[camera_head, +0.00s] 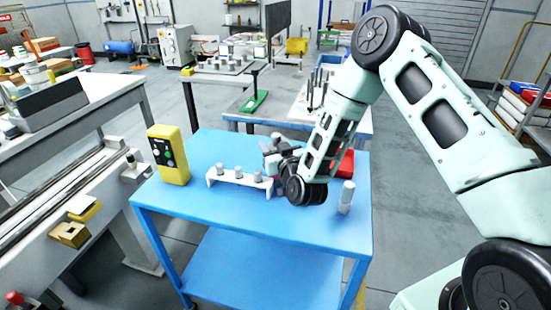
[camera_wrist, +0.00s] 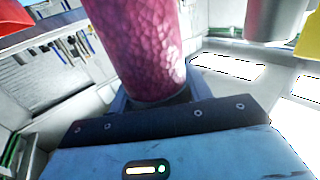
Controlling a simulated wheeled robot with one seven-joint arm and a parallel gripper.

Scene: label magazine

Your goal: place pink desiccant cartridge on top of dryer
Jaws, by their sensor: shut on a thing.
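The pink desiccant cartridge (camera_wrist: 140,50) fills the upper middle of the wrist view as a mottled pink cylinder, tilted slightly. My gripper (camera_wrist: 160,98) is shut on it near its lower end in that view. In the head view my gripper (camera_head: 273,150) is over the far middle part of the blue cart, and the cartridge cannot be made out there, hidden by the gripper and wrist. I cannot tell for sure which object is the dryer.
The blue cart top (camera_head: 215,205) carries a yellow control box (camera_head: 170,158), a white rack (camera_head: 238,179) with several grey knobs, a red box (camera_head: 344,163) partly behind my arm, and a white cylinder (camera_head: 346,197). The front left of the top is clear.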

